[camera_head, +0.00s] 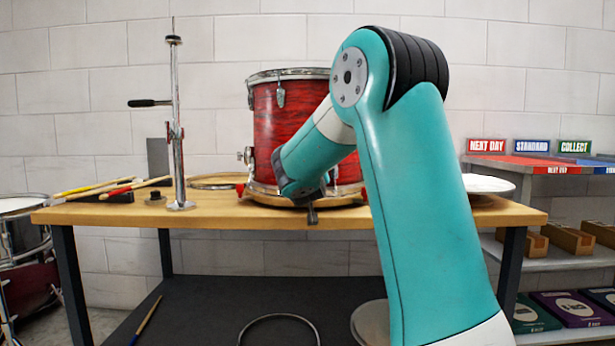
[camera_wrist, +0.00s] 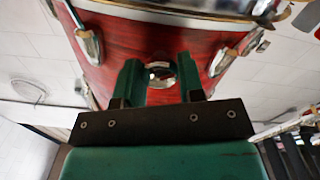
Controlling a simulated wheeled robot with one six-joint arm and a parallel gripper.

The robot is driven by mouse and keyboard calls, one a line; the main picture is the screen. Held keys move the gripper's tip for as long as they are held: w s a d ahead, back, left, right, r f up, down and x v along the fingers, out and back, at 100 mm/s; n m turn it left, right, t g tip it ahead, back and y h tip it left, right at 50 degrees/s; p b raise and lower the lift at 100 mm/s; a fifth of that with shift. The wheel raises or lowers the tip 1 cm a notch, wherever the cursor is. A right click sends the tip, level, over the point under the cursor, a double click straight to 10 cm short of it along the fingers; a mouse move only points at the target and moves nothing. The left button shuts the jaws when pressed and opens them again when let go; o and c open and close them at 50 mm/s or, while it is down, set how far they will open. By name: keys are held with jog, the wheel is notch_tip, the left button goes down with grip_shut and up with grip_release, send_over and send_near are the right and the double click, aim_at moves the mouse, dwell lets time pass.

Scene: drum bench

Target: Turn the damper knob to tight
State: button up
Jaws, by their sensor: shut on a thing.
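The red drum (camera_head: 285,115) with chrome rims and lugs stands upright on the wooden bench (camera_head: 420,217). It fills the upper part of the wrist view (camera_wrist: 115,55). The round chrome damper knob (camera_wrist: 161,71) is on the drum's red side, between two chrome lugs. My gripper (camera_wrist: 160,78) has its two green fingers on either side of the knob and is shut on it. The fingers partly cover the knob's sides. No tight or loose marking can be read. In the head view my arm hides the knob and fingers.
A chrome stand (camera_head: 175,130) rises at the left of the bench, near drumsticks (camera_head: 110,187) and a hoop (camera_head: 217,181). A white round item (camera_head: 488,184) lies at the right end. Shelves with signs (camera_head: 530,146) stand beyond it.

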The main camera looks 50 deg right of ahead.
jog(key=o, duration=0.9)
jog(key=v, duration=1.7)
jog(key=shift+s+a+b, duration=0.15)
jog(key=shift+s+b, duration=0.05)
jog(key=shift+b, duration=0.2)
